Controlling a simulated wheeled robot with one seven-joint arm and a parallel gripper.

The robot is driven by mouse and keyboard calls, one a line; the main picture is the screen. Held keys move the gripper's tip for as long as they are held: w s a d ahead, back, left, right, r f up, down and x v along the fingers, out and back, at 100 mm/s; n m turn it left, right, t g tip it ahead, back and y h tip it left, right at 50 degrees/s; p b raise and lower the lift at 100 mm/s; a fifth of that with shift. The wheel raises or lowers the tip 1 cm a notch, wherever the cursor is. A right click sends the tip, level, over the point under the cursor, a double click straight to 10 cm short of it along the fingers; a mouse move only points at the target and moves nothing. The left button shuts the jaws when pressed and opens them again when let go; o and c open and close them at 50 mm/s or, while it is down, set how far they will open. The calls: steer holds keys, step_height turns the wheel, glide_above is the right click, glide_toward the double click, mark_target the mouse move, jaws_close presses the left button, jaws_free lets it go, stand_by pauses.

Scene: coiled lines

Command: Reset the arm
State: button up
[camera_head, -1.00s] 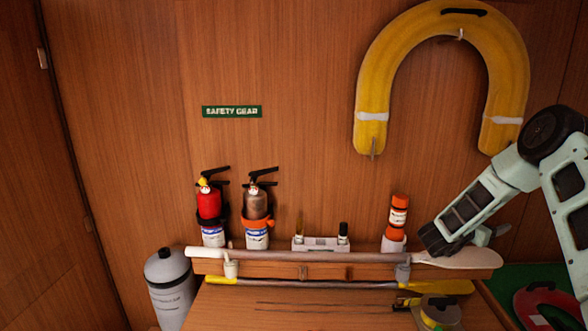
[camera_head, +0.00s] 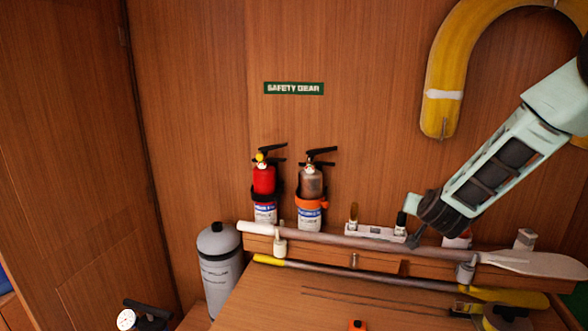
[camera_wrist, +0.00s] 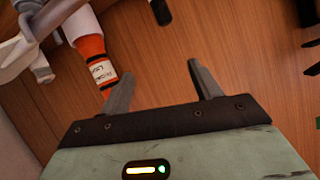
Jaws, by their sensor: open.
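My gripper (camera_wrist: 156,85) is open in the wrist view, its two grey fingers apart with only the wood wall between them. An orange canister with a white label (camera_wrist: 95,62) is beside the left finger; I cannot tell whether they touch. In the head view my arm comes in from the right, and its end is in front of the shelf's right half, hiding most of the canister. The fingers are barely visible there.
A red extinguisher (camera_head: 264,182) and a bronze one (camera_head: 311,184) stand on the shelf (camera_head: 325,255). A paddle (camera_head: 528,263) lies along its front. A grey cylinder (camera_head: 219,275) stands at left, a yellow horseshoe buoy (camera_head: 445,75) hangs at right.

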steer(key=s+a+f+n+g+y+b, duration=0.35)
steer(key=s+a, duration=0.55)
steer(key=a, duration=0.3)
steer(key=s+a+f+n+g+y+b, duration=0.2)
steer(key=s+a+n+y, duration=0.25)
steer(key=s+a, duration=0.6)
steer(key=s+f+n+g+h+b, duration=0.1)
steer(key=s+f+n+g+b, duration=0.1)
steer(key=s, duration=0.9)
steer(key=s+f+n+g+h+b, duration=0.2)
steer(key=s+f+n+g+b, duration=0.1)
steer(key=s, duration=0.9)
steer(key=shift+s+a+n+g, duration=0.15)
steer(key=shift+a+n+g, duration=0.25)
steer(key=shift+g, duration=0.45)
steer(key=shift+d, duration=0.1)
